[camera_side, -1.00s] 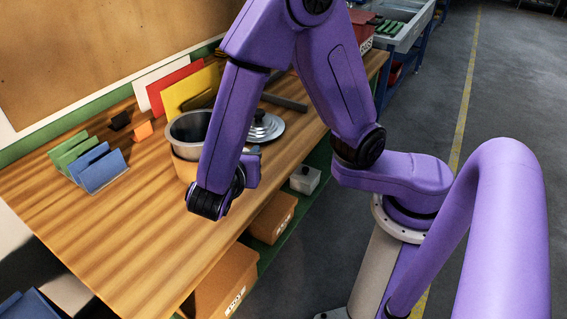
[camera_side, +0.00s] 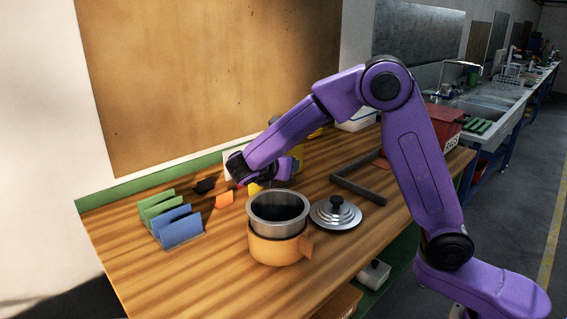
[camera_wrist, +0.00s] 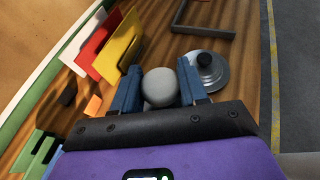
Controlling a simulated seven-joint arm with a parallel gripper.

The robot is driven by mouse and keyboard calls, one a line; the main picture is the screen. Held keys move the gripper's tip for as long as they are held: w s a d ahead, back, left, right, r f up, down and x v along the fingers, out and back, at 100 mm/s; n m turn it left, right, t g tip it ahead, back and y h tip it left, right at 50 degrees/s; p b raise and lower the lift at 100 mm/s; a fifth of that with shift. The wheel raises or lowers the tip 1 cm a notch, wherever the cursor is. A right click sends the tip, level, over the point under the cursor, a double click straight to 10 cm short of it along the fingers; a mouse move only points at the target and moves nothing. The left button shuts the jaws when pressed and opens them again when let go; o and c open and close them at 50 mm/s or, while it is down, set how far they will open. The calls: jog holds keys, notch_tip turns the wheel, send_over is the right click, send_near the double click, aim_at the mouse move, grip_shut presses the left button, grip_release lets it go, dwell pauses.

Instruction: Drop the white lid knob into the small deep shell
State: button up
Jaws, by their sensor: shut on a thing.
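My gripper (camera_wrist: 159,68) shows two blue fingers in the wrist view, closed on a rounded pale grey-white knob (camera_wrist: 159,90). In the side view my gripper (camera_side: 264,181) is over the back part of the table, behind the pots; the knob is hidden there. A deep steel shell (camera_side: 262,212) with an open top sits inside an orange shell (camera_side: 275,250) with a handle at its right. A stepped steel lid (camera_side: 337,219) with a black knob lies on the table right of them; it also shows in the wrist view (camera_wrist: 217,80).
Blue (camera_side: 180,229) and green (camera_side: 157,208) upright plates stand at the left. An orange piece (camera_side: 224,200) and a black piece (camera_side: 205,185) lie near them. A dark angled bar (camera_side: 358,190) lies at the back right. The table front is clear.

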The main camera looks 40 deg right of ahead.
jog(key=shift+f, duration=2.1)
jog(key=o, duration=1.1)
jog(key=v, duration=1.7)
jog(key=shift+s+a, duration=0.2)
jog(key=shift+a, duration=0.05)
